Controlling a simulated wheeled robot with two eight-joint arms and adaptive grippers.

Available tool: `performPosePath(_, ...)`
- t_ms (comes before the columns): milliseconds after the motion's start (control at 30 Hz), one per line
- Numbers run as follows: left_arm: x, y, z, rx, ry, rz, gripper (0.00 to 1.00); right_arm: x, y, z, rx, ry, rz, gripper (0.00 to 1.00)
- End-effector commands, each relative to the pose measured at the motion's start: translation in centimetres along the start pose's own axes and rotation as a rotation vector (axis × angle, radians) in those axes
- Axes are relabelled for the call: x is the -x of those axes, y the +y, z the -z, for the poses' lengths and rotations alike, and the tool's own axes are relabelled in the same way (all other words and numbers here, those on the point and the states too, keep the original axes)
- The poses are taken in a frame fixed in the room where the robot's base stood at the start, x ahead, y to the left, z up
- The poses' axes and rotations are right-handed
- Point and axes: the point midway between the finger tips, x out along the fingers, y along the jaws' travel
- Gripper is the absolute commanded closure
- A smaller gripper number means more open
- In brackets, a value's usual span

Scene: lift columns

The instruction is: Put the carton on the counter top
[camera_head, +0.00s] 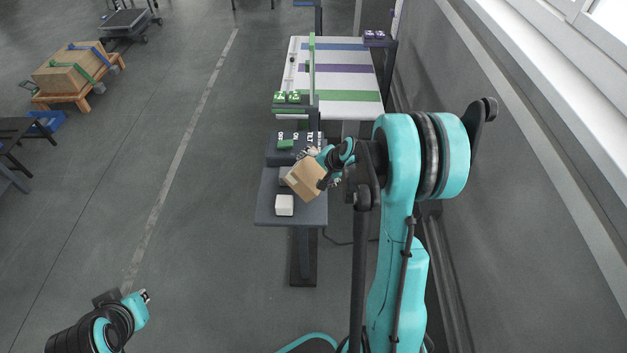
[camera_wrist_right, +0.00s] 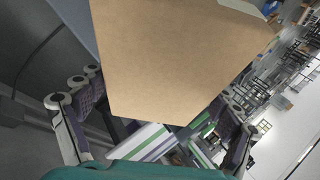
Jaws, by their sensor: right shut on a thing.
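The brown carton (camera_head: 306,180) is held tilted in my right gripper (camera_head: 325,169), over the right rear part of the dark grey counter top (camera_head: 265,212). I cannot tell whether it touches the top. In the right wrist view the carton (camera_wrist_right: 180,60) fills the upper middle, with the gripper's fingers on both sides of it. My left gripper (camera_head: 143,297) is far off at the lower left, away from the counter top; its jaws are too small to read.
A white block (camera_head: 284,205) stands on the counter top, with a grey item (camera_head: 285,174) partly behind the carton. A dark lettered box (camera_head: 282,152) is behind. A striped conveyor-like table (camera_head: 340,70) lies beyond.

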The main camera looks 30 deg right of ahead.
Motion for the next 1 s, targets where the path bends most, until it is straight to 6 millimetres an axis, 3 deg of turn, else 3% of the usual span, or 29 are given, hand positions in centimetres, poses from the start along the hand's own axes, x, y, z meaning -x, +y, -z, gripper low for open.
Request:
performPosePath(267,-1.7,0.0,-1.2,0.000,0.000,0.000,1.00,-3.1,2.3,-0.5,0.000,0.000,0.001,0.52)
performPosePath(600,-1.8,0.0,-1.3,0.000,0.000,0.000,1.00,-3.2,2.4,-0.6,0.000,0.000,0.000,0.52)
performPosePath(633,-1.8,0.0,-1.3,0.000,0.000,0.000,1.00,-3.2,2.5,-0.6,0.000,0.000,0.000,0.08)
performPosePath(667,-1.7,0.0,-1.2,0.000,0.000,0.000,1.00,-3.2,2.4,-0.6,0.000,0.000,0.000,0.00)
performPosePath(1000,-1.7,0.0,-1.2,0.000,0.000,0.000,1.00,-3.1,2.4,-0.6,0.000,0.000,0.000,0.00)
